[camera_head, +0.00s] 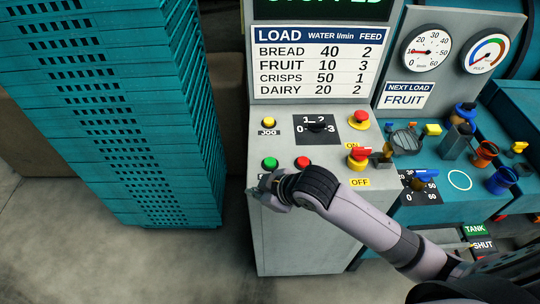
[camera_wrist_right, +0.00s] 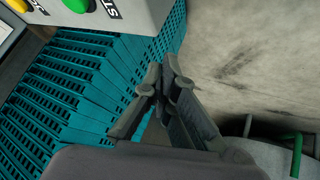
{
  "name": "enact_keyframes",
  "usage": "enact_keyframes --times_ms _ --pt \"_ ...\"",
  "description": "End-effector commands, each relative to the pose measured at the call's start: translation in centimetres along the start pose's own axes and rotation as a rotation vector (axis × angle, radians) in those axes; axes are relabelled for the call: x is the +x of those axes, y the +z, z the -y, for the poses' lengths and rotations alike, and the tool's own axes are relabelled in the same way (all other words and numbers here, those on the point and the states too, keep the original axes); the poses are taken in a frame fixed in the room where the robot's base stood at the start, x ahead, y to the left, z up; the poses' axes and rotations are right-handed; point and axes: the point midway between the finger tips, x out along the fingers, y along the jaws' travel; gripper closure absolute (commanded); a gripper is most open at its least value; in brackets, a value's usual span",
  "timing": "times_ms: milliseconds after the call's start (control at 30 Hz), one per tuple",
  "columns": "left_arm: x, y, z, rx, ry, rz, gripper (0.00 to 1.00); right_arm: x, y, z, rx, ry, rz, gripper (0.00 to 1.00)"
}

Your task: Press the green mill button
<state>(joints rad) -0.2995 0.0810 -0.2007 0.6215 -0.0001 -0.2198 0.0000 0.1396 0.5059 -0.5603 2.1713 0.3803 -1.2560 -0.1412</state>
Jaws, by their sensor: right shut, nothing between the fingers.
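The green button (camera_head: 270,163) sits on the sloped top of the grey control cabinet (camera_head: 305,235), left of a red button (camera_head: 303,162). In the right wrist view the green button (camera_wrist_right: 76,4) shows at the top edge, partly cut off. My right gripper (camera_head: 254,190) is shut and empty, just below and left of the green button in the head view, apart from it. Its fingertips (camera_wrist_right: 168,72) meet in the wrist view. My arm covers part of the cabinet's front. My left gripper is not in view.
A tall stack of teal crates (camera_head: 125,110) stands left of the cabinet. A yellow JOG button (camera_head: 268,122), a rotary selector (camera_head: 317,124), a red stop button (camera_head: 360,118) and a red-handled switch (camera_head: 360,156) share the panel. Valves and gauges stand at right. Floor is clear between crates and cabinet.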

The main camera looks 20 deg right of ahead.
Motion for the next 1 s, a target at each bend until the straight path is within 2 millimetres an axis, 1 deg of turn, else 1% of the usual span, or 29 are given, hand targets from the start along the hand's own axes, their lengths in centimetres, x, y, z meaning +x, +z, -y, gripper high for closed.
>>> enact_keyframes --times_ms 33,167,200,267,300,400,500,633,1000 --pt "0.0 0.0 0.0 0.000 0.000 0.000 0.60 0.1 -1.0 -1.4 -0.059 0.010 -0.011 1.00" --pt "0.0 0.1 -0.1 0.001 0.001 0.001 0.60 0.6 -3.0 -5.1 -0.186 0.026 -0.031 1.00" --pt "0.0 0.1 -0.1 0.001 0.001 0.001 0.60 0.6 -3.4 -6.4 -0.219 0.035 -0.033 1.00" --pt "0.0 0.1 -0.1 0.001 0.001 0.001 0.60 0.5 -4.0 -8.4 -0.259 0.049 -0.033 1.00" --pt "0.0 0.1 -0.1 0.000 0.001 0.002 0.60 0.3 -4.2 -9.8 -0.280 0.060 -0.033 1.00" --pt "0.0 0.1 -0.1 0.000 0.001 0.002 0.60 -0.1 -4.7 -12.5 -0.314 0.083 -0.029 1.00" --pt "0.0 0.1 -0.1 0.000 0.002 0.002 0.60 -0.5 -4.9 -14.2 -0.331 0.098 -0.028 1.00" --pt "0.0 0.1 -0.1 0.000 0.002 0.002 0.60 -0.7 -5.0 -15.1 -0.337 0.104 -0.028 1.00" --pt "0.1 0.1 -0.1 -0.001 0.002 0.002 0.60 -0.6 -4.9 -15.0 -0.336 0.104 -0.029 1.00"
